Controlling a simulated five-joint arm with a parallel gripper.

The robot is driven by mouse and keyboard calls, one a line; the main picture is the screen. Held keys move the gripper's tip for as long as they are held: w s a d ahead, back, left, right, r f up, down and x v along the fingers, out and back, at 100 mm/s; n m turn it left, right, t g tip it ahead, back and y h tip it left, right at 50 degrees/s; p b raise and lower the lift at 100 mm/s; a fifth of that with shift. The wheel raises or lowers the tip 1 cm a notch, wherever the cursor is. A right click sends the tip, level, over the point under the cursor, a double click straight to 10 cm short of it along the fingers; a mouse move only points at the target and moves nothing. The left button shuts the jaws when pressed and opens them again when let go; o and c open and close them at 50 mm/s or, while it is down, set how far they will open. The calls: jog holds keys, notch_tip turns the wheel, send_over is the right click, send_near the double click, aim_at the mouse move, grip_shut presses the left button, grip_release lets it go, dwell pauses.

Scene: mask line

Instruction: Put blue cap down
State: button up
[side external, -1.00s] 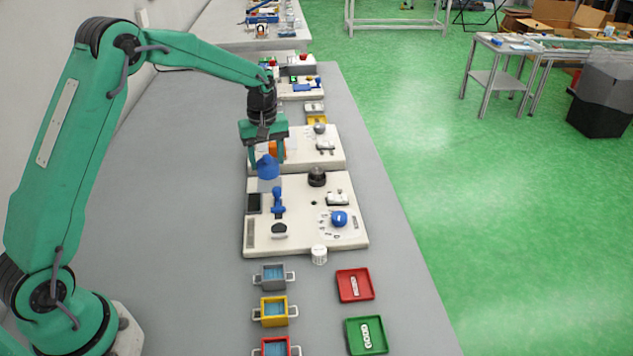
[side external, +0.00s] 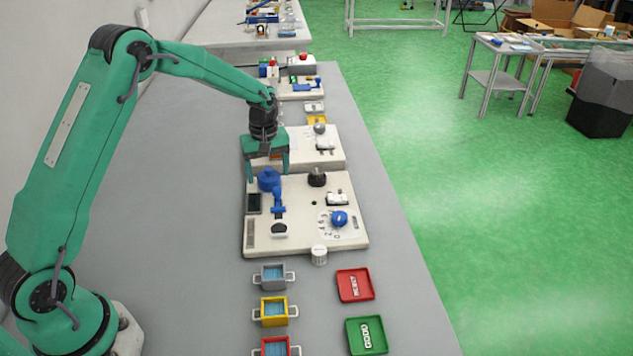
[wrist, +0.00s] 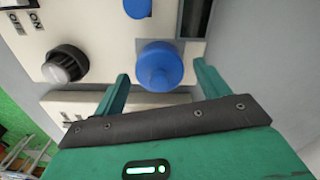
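The blue cap (side external: 268,180) sits at the upper left corner of the near white panel (side external: 300,240), over a grey patch. It has a round top and a wider rim, and appears upright. It also shows in the wrist view (wrist: 160,68), between the two green fingers. My gripper (side external: 267,168) is just above and around the cap, with its fingers spread wide. In the wrist view my gripper (wrist: 160,72) shows a clear gap between each finger and the cap. The cap's underside is hidden.
A blue lever (side external: 278,202) and a dark screen (side external: 254,203) are close to the cap. A black knob (side external: 317,177) stands to the right. A second white panel (side external: 325,160) lies behind. Bins (side external: 273,277) and trays (side external: 355,285) stand in front. The table's left side is clear.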

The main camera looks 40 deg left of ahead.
aim_at(267, 170)
jog(key=shift+r, duration=0.2)
notch_tip(267, 170, up, 12)
dwell(0.8)
dwell(0.5)
jog(key=s+d+r+m+t, duration=0.1)
jog(key=s+d+r+m, duration=0.15)
jog(key=s+r, duration=0.35)
jog(key=s+d+r+m+t, duration=0.2)
jog(key=s+r+m, duration=0.25)
jog(key=s, duration=0.45)
jog(key=s+d+f+m+t, duration=0.2)
jog(key=s+m, duration=0.3)
jog(key=s, duration=1)
jog(key=shift+s+d+t, duration=0.2)
jog(key=shift+d+t, duration=0.1)
jog(key=shift+d, duration=0.25)
